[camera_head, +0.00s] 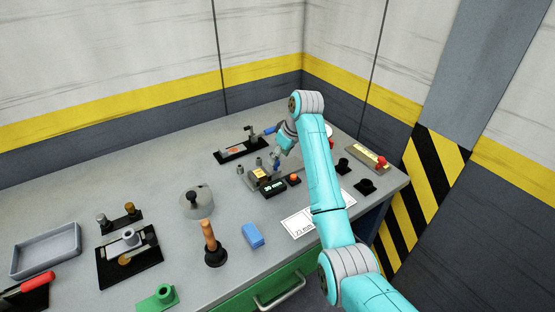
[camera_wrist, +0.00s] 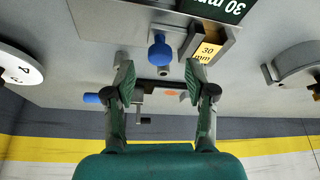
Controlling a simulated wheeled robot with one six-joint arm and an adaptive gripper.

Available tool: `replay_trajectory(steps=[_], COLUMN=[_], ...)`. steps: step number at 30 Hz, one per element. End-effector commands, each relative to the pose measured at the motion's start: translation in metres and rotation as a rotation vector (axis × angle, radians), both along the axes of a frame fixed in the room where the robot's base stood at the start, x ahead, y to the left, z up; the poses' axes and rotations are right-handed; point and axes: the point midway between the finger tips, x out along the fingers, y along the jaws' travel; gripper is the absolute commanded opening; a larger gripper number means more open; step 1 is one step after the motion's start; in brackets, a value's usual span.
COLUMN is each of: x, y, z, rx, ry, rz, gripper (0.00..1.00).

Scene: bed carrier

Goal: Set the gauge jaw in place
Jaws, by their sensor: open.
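The gauge (camera_head: 258,182) stands on the bench in the head view, with a dark display (camera_head: 274,187) reading 30 mm. The wrist view shows it upside down, with the display (camera_wrist: 222,8) and a yellow 30 mm label (camera_wrist: 207,51) on a block. A blue round knob (camera_wrist: 160,52) sits on the grey gauge beside that block; I take it to be on the gauge jaw. My gripper (camera_wrist: 165,84) is open and empty, its green fingertips apart on either side of the knob's line. The fingertips look short of the knob. In the head view my arm partly hides the gripper.
A white card (camera_head: 302,222) reads 23 mm. A red button (camera_head: 294,178) sits beside the display. A black board (camera_head: 240,150) with a blue handle lies behind. A blue block (camera_head: 252,236), a plunger (camera_head: 211,246) and a round grey weight (camera_head: 197,202) stand left and in front.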

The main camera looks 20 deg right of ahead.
Motion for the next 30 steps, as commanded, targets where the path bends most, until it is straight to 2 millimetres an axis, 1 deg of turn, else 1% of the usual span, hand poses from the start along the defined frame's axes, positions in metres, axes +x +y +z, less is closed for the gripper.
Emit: replay_trajectory(steps=[1, 6, 10, 17, 18, 20, 21, 23, 24, 25, 30], x=[0.002, 0.007, 0.009, 0.009, 0.009, 0.009, 0.009, 0.009, 0.009, 0.009, 0.009], y=[0.002, 0.005, 0.006, 0.006, 0.006, 0.006, 0.006, 0.006, 0.006, 0.006, 0.005], z=[-0.007, -0.022, -0.026, -0.027, -0.027, -0.027, -0.027, -0.027, -0.027, -0.027, -0.027], rx=[0.0, 0.0, 0.0, 0.0, 0.0, 0.0, 0.0, 0.0, 0.0, 0.0, 0.0], ry=[0.003, 0.001, 0.0, 0.0, 0.0, 0.0, 0.0, 0.0, 0.0, 0.0, 0.0], rz=[0.001, 0.0, 0.0, 0.0, 0.0, 0.0, 0.0, 0.0, 0.0, 0.0, 0.0], gripper=[0.55, 0.55, 0.55, 0.55, 0.53, 0.38, 0.28, 0.13, 0.03, 0.0, 0.0])
